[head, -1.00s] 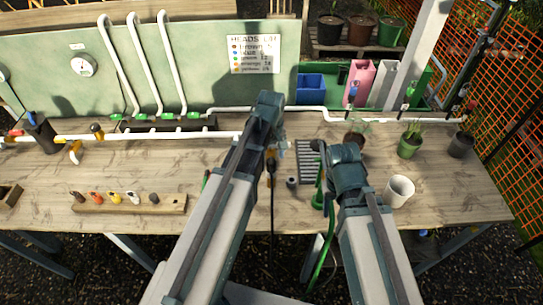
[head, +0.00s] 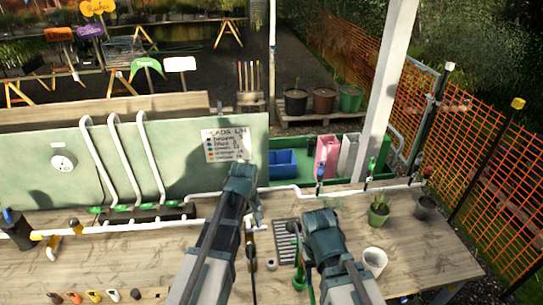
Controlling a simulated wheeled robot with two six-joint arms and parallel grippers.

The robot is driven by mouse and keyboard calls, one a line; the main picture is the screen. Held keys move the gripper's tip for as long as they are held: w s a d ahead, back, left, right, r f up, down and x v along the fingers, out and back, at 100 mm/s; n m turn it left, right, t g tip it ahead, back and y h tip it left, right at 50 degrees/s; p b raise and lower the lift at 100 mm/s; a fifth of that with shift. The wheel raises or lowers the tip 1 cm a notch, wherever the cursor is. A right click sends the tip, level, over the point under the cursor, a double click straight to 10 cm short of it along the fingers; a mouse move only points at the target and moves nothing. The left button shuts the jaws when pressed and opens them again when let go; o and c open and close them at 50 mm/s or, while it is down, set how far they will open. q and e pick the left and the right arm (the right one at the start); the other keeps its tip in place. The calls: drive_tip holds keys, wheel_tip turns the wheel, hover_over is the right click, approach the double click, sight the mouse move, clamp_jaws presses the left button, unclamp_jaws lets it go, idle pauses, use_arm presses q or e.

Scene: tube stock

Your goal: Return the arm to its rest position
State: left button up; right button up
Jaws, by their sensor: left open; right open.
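Both my arms reach forward over the wooden bench (head: 430,246) from the bottom of the head view. My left gripper (head: 257,214) is open at the end of the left arm, largely behind its wrist, above the bench left of a slotted drain grate (head: 286,232). My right gripper (head: 318,222) is beside the grate's right edge; its fingers are hidden behind the wrist. I see nothing held in either gripper.
A green back panel with white pipes (head: 150,160) stands behind the bench. A green tray holds a blue bin (head: 283,163) and a pink bin (head: 327,155). A white cup (head: 375,262), potted plants (head: 379,210) and a white post (head: 385,90) are to the right.

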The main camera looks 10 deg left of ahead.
use_arm(q)
drive_tip(key=s+d+f+m+y+b, duration=0.1)
drive_tip(key=s+d+f+m+b, duration=0.9)
drive_tip(key=s+f+m+b, duration=0.2)
drive_tip(key=shift+s+d+f+b, duration=0.25)
drive_tip(key=shift+s+f+b, duration=0.2)
drive_tip(key=shift+s, duration=0.7)
drive_tip(key=shift+a, duration=0.15)
